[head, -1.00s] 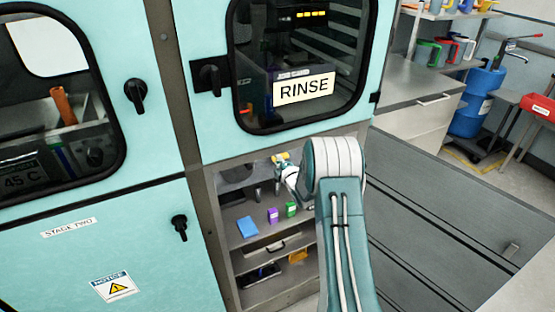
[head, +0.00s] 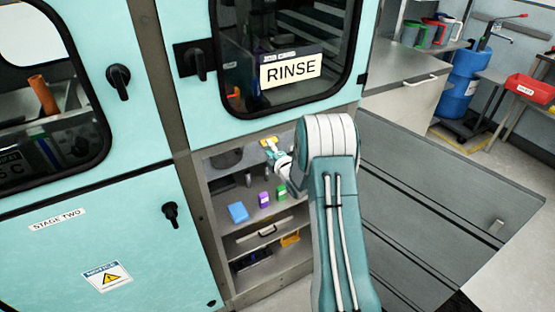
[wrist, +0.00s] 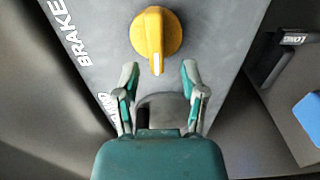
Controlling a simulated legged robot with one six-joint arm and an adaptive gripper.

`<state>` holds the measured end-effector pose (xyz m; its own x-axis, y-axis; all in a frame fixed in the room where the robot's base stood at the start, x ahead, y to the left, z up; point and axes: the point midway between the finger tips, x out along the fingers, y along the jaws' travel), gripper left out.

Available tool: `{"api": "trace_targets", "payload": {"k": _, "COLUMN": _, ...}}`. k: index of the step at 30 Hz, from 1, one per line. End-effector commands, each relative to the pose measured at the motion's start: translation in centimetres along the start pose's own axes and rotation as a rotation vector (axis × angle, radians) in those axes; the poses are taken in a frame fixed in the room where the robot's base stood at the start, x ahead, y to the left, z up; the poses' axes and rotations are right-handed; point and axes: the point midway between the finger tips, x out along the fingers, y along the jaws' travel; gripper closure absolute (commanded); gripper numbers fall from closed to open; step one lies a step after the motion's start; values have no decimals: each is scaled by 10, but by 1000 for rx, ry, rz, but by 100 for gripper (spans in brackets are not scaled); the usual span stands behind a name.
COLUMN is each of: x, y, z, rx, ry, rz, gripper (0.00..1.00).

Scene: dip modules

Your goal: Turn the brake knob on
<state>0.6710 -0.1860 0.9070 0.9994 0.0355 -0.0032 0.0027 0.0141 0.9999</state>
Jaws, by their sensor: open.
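The brake knob (wrist: 156,33) is a round yellow knob with a raised grip and a white line pointing toward my gripper in the wrist view. It sits on a grey panel (wrist: 100,45) beside the white word BRAKE. My gripper (wrist: 158,75) is open and empty. Its two fingertips stand just short of the knob, one to each side of its line, and do not appear to touch it. In the head view my gripper (head: 270,150) is small, reaching into the open cabinet under the RINSE door, by a bit of yellow; the knob is not clearly told apart there.
In the head view a blue block (head: 238,212), a purple block (head: 264,200) and a green block (head: 281,193) are on the cabinet's grey surface below my gripper. In the wrist view a dark handle labelled LONG (wrist: 280,55) and a blue block (wrist: 308,115) lie to the right.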

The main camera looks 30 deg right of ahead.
Motion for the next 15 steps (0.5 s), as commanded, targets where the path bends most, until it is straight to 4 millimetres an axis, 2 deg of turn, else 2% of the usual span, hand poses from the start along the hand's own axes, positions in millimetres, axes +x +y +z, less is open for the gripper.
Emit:
{"api": "trace_targets", "payload": {"k": 3, "x": -26, "y": -1, "z": 1, "rx": 0, "ry": -2, "rz": -3, "gripper": 46}}
{"api": "trace_targets", "payload": {"k": 9, "x": -65, "y": -2, "z": 0, "rx": 0, "ry": -1, "rz": -4, "gripper": 46}}
{"api": "trace_targets", "payload": {"k": 15, "x": -85, "y": -2, "z": -1, "rx": 0, "ry": 1, "rz": -5, "gripper": 46}}
